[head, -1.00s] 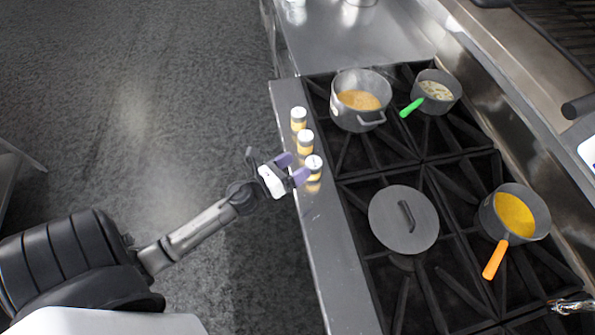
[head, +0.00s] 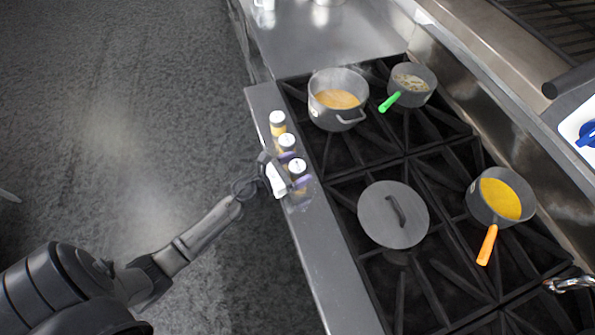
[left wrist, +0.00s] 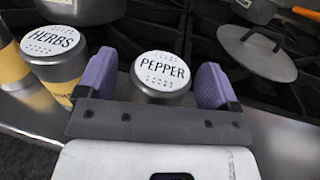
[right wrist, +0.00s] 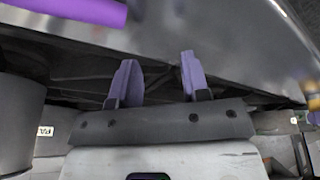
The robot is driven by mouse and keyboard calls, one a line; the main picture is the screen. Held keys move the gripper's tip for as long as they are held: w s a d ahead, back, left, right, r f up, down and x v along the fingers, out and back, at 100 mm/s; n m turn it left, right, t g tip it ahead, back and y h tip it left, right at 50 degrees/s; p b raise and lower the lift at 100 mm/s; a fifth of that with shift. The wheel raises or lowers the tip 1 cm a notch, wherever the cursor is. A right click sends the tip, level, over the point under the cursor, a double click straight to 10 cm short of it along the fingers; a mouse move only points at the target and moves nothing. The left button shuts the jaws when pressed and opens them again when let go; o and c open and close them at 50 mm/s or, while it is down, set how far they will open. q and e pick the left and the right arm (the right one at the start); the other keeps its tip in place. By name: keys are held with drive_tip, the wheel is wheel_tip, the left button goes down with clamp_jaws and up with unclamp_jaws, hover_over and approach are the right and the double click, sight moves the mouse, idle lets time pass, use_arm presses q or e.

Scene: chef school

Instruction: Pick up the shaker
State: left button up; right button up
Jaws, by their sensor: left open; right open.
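Three shakers with white lids stand in a row on the steel ledge in front of the stove. The nearest in the head view is the pepper shaker (head: 298,168); its lid reads PEPPER in the left wrist view (left wrist: 160,72). The herbs shaker (left wrist: 53,50) stands beside it, the middle one (head: 287,143) in the head view. The third shaker (head: 277,120) is farthest. My left gripper (head: 294,172) is open, its purple fingers (left wrist: 158,84) on either side of the pepper shaker. Contact cannot be told. My right gripper (right wrist: 158,80) is open and empty near a steel surface.
On the stove stand a large pot (head: 338,98), a green-handled pan (head: 411,84), an orange-handled pan (head: 500,197) and a dark lid (head: 393,215). The ledge (head: 325,265) in front of the pepper shaker is clear. A purple bar (right wrist: 75,10) shows in the right wrist view.

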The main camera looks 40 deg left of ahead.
use_arm(q)
drive_tip(key=shift+w+d, duration=0.1)
drive_tip(key=shift+w, duration=0.1)
drive_tip(key=shift+c, duration=0.2)
drive_tip(key=c, duration=1.1)
